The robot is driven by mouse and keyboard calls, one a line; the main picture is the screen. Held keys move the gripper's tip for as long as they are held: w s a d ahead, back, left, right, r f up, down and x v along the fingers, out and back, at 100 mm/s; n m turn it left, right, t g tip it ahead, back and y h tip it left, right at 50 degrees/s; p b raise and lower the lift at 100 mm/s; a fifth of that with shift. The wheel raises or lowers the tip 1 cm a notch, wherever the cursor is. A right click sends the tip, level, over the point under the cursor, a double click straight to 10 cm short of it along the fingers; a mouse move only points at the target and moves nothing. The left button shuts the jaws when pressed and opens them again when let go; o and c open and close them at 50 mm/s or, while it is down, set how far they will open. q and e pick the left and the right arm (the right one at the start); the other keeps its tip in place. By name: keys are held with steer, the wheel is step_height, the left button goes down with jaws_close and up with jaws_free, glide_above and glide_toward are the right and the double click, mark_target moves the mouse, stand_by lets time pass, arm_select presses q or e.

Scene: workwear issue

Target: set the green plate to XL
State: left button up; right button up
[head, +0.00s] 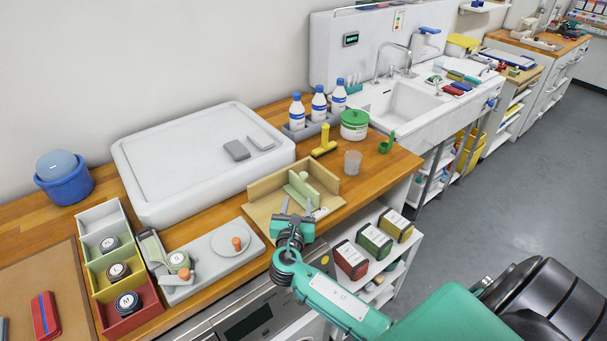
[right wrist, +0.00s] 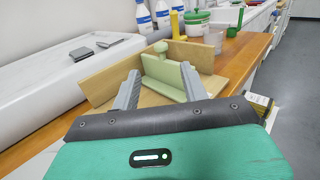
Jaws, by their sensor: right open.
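A pale green plate (head: 301,189) with a rounded knob stands upright in a wooden corner fixture (head: 262,215) on the worktop. In the right wrist view the plate (right wrist: 164,72) shows beyond and between my fingers, its knob at the top. No size marking on it is readable. My right gripper (head: 297,207) is open and empty at the fixture's near side. Its fingers (right wrist: 160,88) point towards the plate, and I cannot tell whether they touch it. Part of the plate's lower edge is hidden. My left gripper is not in view.
A grey board (head: 207,262) with orange knobs lies left of the fixture. A large white tray (head: 150,205), a yellow tool (head: 324,141) and a clear cup (head: 352,163) stand behind. Boxes (head: 351,260) sit on a lower shelf.

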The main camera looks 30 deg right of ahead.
mark_target(303, 177)
steer(key=p+x, duration=0.3)
steer(key=x, duration=1)
steer(key=shift+d, duration=0.1)
steer(key=shift+c, duration=0.5)
